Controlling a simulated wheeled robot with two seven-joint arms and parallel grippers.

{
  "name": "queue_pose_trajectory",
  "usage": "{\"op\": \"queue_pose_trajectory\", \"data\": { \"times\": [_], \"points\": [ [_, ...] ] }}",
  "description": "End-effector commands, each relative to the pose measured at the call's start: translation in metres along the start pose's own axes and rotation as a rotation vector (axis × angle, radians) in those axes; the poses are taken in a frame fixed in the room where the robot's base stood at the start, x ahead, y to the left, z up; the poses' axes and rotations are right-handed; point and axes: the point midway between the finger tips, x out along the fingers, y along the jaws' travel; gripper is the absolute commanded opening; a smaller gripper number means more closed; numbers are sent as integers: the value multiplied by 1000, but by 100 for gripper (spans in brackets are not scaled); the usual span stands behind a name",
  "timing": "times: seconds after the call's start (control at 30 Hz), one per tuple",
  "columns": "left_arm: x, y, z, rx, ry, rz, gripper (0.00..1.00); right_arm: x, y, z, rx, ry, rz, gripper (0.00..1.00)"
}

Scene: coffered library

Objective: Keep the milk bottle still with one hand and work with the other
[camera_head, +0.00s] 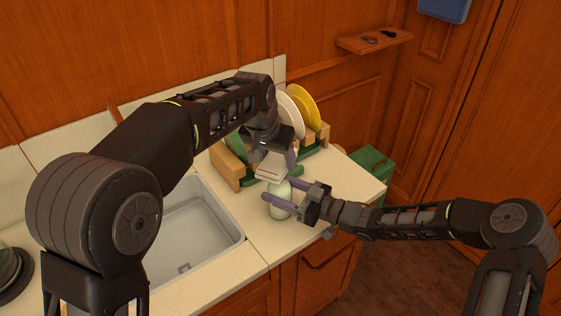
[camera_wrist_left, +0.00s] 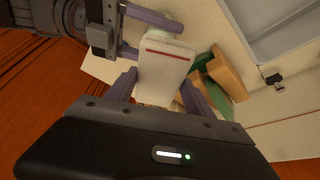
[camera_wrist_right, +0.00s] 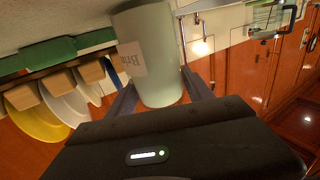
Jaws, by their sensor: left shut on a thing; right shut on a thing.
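The milk bottle (camera_head: 280,203) is pale green-white and stands on the counter to the right of the sink. My right gripper (camera_head: 291,202) is shut on it from the right, one finger on each side. In the right wrist view the bottle (camera_wrist_right: 156,45) fills the space between the fingers, and a pale label with partly readable dark letters shows on its side. My left gripper (camera_head: 275,167) is shut on a flat white block with a red stripe (camera_wrist_left: 163,65). It holds the block just above the bottle and partly hides the bottle's top. I cannot tell whether block and bottle touch.
A wooden dish rack (camera_head: 228,166) with green parts and white and yellow plates (camera_head: 305,108) stands close behind my grippers. The grey sink (camera_head: 205,225) lies to the left. A green crate (camera_head: 372,163) is beyond the counter's right end. Bare counter (camera_head: 245,203) shows between sink and bottle.

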Motion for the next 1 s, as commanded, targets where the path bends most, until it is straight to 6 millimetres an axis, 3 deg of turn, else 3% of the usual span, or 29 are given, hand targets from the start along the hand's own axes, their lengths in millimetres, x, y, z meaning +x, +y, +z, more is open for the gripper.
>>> {"op": "queue_pose_trajectory", "data": {
  "times": [0.07,0.53,1.0],
  "points": [
    [2,-8,-3,-3,-2,-1,23,0,0,0,0,1,-1,3],
    [-6,30,17,1,-1,0,23,0,0,0,0,1,-1,3],
    [0,-7,-4,-1,0,0,23,0,0,-1,0,2,-1,3]
  ]
}}
